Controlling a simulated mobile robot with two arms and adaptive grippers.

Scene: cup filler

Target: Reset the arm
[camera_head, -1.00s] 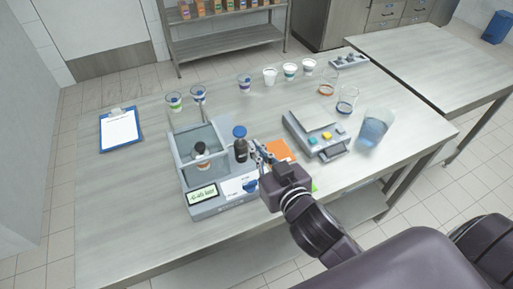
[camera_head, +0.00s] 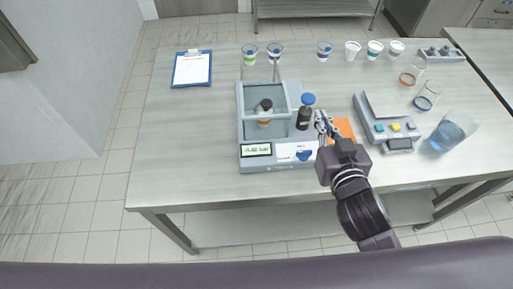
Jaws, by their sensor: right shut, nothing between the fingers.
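My right arm reaches up from the lower right, and my right gripper (camera_head: 323,122) is over the table's front half. Its fingers are shut and hold nothing. The fingertips are close to the right of a dark bottle with a blue cap (camera_head: 304,114); I cannot tell whether they touch it. A grey weighing device (camera_head: 252,135) with a lit display stands left of the gripper, with a dark-capped bottle (camera_head: 264,111) in its clear chamber. My left gripper is not in view.
The table (camera_head: 185,130) is clear at the left, beside a blue clipboard (camera_head: 192,68). Several cups (camera_head: 353,50) line the back. A grey device with coloured buttons (camera_head: 376,113) and a beaker of blue liquid (camera_head: 447,136) stand to the right.

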